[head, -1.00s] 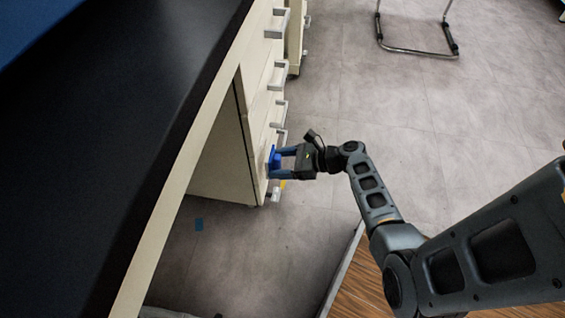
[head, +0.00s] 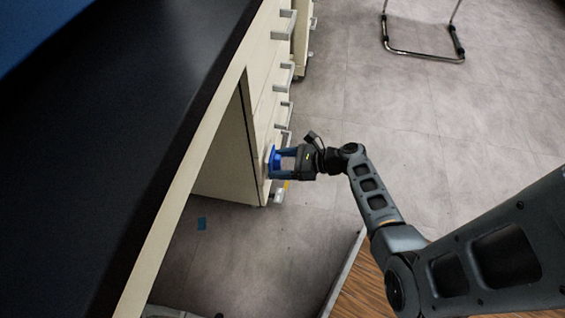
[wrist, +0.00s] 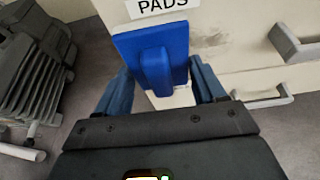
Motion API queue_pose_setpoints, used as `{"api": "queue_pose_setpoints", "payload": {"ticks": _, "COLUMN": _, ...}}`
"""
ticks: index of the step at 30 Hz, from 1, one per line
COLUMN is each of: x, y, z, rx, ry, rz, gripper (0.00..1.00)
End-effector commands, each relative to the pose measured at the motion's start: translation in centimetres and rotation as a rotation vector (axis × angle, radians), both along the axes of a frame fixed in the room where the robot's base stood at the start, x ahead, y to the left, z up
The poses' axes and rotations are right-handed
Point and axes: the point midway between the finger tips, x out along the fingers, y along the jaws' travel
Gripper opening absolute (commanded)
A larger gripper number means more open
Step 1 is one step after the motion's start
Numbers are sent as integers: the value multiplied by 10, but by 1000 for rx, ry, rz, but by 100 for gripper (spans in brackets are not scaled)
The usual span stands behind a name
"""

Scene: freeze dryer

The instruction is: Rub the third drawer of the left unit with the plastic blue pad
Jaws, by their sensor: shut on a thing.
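The plastic blue pad (head: 273,157) is at the drawer fronts of the cream unit (head: 230,165) under the black bench top. My gripper (head: 281,160) is shut on the pad, facing the unit from the right. In the wrist view the pad (wrist: 150,50) stands flat side toward the unit, its raised grip between my fingers (wrist: 163,85). It is very near the front; whether it touches cannot be told. A dark smudge (wrist: 212,40) marks the drawer front right of the pad. A label reading "PADS" (wrist: 163,5) sits just above the pad. Several drawer handles run along the unit.
The black bench top (head: 140,110) fills the left of the head view. A drawer handle (wrist: 292,42) juts out right of the pad. A grey ribbed object (wrist: 30,75) stands at left in the wrist view. A metal chair frame (head: 425,52) stands far off; the floor between is clear.

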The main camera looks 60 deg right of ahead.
Motion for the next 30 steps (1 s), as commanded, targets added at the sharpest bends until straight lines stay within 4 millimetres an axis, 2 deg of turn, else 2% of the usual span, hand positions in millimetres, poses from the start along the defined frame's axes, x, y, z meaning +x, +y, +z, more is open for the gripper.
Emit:
{"api": "queue_pose_setpoints", "payload": {"ticks": 19, "x": 9, "y": 1, "z": 0, "rx": 0, "ry": 0, "rz": -1, "gripper": 45}}
{"api": "queue_pose_setpoints", "payload": {"ticks": 30, "x": 17, "y": -25, "z": 0, "rx": 0, "ry": 0, "rz": -1, "gripper": 45}}
